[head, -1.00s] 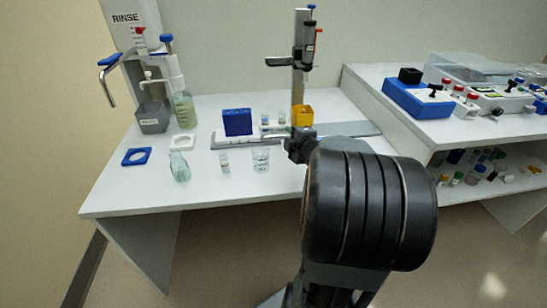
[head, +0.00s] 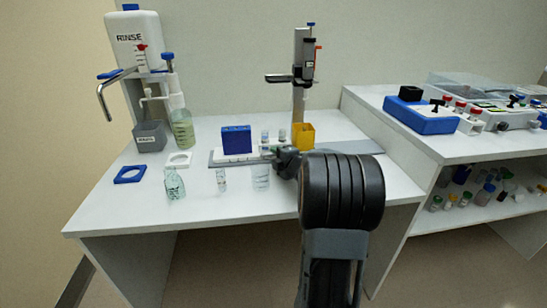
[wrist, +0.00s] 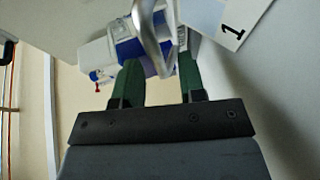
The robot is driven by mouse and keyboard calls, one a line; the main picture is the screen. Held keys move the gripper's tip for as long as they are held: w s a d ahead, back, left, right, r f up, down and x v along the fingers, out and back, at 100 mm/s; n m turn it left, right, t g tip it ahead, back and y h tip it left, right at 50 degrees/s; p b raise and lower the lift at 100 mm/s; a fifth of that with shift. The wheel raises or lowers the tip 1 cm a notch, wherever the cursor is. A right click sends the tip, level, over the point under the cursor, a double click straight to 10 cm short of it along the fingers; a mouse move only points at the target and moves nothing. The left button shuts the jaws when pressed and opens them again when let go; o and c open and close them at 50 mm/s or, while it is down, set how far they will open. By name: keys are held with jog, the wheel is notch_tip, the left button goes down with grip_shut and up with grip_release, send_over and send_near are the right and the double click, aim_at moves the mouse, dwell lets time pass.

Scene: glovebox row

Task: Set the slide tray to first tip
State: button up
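The grey slide tray and rail (head: 360,147) lie along the back of the white table, under the pipette stand. A blue box (head: 236,140), small clear tubes and a yellow box (head: 303,136) stand on or by it. My gripper (head: 280,158) is low at the tray's front, between the blue and yellow boxes; my arm hides part of the tray. In the wrist view my gripper's two green fingers (wrist: 160,58) are apart. A curved silver bar (wrist: 148,38) shows between their tips; I cannot tell whether they touch it.
A clear beaker (head: 261,177), a small vial (head: 221,180) and a glass bottle (head: 174,184) stand in front of the tray. The rinse bottle (head: 130,35) and grey waste bin (head: 150,136) are at left. The pipette stand (head: 299,75) rises behind my gripper.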

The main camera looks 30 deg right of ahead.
jog(key=shift+w+f, duration=0.25)
jog(key=shift+w, duration=0.95)
jog(key=shift+c, duration=0.4)
grip_shut()
